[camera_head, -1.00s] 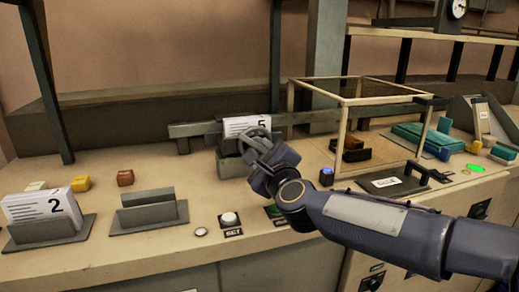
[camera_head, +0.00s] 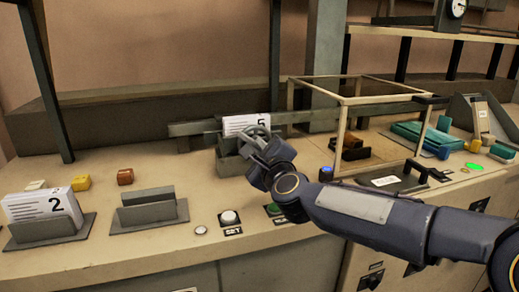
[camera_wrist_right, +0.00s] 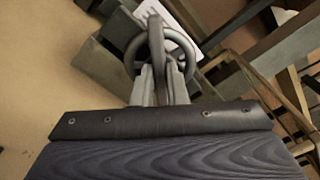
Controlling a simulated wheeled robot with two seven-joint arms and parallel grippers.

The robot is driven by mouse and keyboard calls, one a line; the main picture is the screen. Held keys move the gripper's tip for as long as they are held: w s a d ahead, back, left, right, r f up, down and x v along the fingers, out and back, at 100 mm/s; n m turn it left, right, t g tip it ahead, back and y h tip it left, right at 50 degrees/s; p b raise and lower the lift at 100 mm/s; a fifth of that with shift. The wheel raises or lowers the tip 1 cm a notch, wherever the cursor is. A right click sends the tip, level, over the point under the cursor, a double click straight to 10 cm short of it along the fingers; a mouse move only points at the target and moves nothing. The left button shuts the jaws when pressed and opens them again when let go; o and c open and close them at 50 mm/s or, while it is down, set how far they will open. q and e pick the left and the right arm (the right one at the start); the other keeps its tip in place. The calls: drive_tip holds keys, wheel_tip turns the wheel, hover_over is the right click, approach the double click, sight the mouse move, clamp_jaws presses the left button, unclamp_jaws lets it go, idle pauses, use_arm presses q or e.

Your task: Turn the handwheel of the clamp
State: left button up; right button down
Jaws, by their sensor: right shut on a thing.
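The clamp (camera_head: 228,163) is a grey block on the bench, with a white card marked 5 (camera_head: 240,123) upright in it. Its grey handwheel (camera_head: 257,132) faces me, and the ring also shows in the right wrist view (camera_wrist_right: 133,52). My right gripper (camera_head: 254,150) is at the wheel. In the right wrist view its two fingers (camera_wrist_right: 161,84) are shut on the lower part of the wheel. The gripper hides part of the clamp's front. My left gripper is not in view.
A card marked 2 (camera_head: 45,206) stands in a holder at left, beside an empty grey holder (camera_head: 150,217). A SET button (camera_head: 229,217) is on the front edge. A glass case with a pale frame (camera_head: 345,130) stands right of the clamp, close to my right arm.

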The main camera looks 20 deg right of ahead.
drive_tip(key=shift+n, duration=0.3)
drive_tip(key=n, duration=0.3)
drive_tip(key=shift+n+p, duration=0.3)
drive_tip(key=shift+p, duration=0.1)
drive_tip(key=n+p, duration=0.1)
drive_tip(key=n, duration=0.2)
drive_tip(key=shift+a+f+n, duration=0.1)
drive_tip(key=shift+f+n, duration=0.05)
drive_tip(key=shift+n, duration=0.25)
drive_tip(key=n+p, duration=0.1)
drive_tip(key=n, duration=0.4)
drive_tip(key=shift+f, duration=0.1)
drive_tip(key=shift+f+n+p, duration=0.1)
drive_tip(key=shift+n+p, duration=0.5)
drive_tip(key=shift+n, duration=0.8)
drive_tip(key=c, duration=1.4)
unclamp_jaws()
drive_tip(key=shift+c, duration=0.2)
